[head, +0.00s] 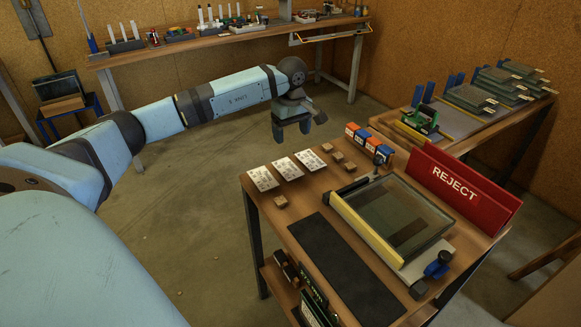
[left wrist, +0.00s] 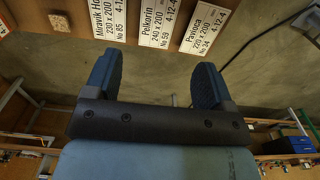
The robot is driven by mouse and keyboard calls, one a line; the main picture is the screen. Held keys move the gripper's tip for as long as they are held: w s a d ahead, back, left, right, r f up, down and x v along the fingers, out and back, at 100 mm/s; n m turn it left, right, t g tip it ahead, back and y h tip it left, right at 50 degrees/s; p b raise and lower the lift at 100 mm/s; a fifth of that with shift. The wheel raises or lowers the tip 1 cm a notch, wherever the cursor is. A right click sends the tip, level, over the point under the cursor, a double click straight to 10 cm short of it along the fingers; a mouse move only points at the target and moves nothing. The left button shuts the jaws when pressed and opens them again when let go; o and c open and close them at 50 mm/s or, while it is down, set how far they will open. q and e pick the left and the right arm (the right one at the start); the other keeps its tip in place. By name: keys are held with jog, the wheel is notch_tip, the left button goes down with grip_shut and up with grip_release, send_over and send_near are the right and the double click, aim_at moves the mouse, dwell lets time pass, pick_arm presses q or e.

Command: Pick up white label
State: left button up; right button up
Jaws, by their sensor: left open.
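Three white labels lie in a row at the far left part of the near table: a left one (head: 263,178), a middle one (head: 287,168) and a right one (head: 310,159). In the left wrist view they show at the top, cut by the edge, with printed text: Miravik (left wrist: 96,18), Pelkorin (left wrist: 160,22) and Pavnica (left wrist: 206,24). My left gripper (head: 291,131) hangs beyond the table's far edge, apart from the labels. In the left wrist view its two fingers (left wrist: 156,68) are spread with nothing between them. My right gripper is not in view.
The near table also holds small wooden blocks (head: 338,157), orange and blue boxes (head: 368,144), a dark mat (head: 345,268), a framed glass pane (head: 400,215) and a red REJECT bin (head: 463,188). A workbench (head: 230,38) stands behind. Open floor lies left of the table.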

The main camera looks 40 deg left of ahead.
aim_at(292, 173)
pick_arm(q)
notch_tip(292, 173, down, 13)
jog(key=shift+d+r, duration=0.1)
jog(key=shift+d, duration=0.05)
dwell(0.4)
jog(key=shift+f+b, duration=0.3)
jog(key=shift+b, duration=0.2)
jog(key=c, duration=0.7)
